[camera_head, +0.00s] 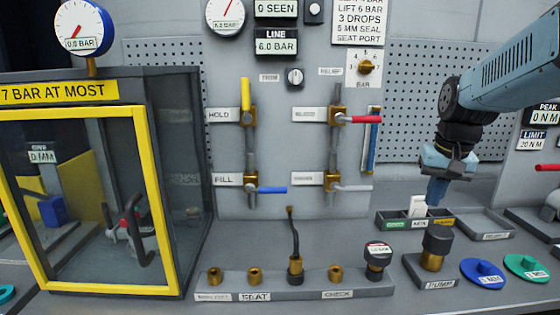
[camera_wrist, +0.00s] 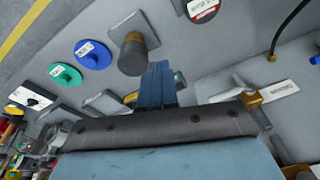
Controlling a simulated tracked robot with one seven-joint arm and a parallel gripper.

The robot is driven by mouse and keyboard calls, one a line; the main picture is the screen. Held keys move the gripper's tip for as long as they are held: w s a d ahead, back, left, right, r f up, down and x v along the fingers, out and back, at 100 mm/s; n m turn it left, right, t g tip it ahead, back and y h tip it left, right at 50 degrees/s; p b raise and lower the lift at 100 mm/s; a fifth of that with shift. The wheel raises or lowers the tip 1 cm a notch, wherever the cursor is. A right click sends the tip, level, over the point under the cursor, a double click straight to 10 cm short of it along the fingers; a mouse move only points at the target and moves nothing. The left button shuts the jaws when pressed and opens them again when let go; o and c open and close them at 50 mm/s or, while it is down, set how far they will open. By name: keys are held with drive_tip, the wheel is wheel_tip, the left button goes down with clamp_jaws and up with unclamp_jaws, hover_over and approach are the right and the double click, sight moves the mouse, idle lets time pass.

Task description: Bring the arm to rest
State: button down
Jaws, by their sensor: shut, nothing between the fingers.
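My arm (camera_head: 510,72) reaches in from the right edge of the head view, with its wrist bent downward. My gripper (camera_head: 434,190) points down at the right of the bench, near the small tray and behind and above the pump fitting. Its fingers are together and hold nothing. In the wrist view the closed blue fingers (camera_wrist: 158,86) show in the middle, with the bench fittings around them. I cannot tell exactly how high the fingertips are above the bench.
A black-capped pump fitting (camera_head: 434,250), a blue disc (camera_head: 483,272) and a green disc (camera_head: 526,267) stand near my gripper. A small tray (camera_head: 398,224) holds a white block. The valve panel (camera_head: 291,150) and yellow-framed cabinet (camera_head: 95,292) lie to the left.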

drive_tip(key=s+a+r+n+t, duration=0.1)
drive_tip(key=s+a+n+t, duration=0.2)
drive_tip(key=s+a, duration=0.6)
drive_tip(key=shift+s+a, duration=0.15)
drive_tip(key=shift+s, duration=1)
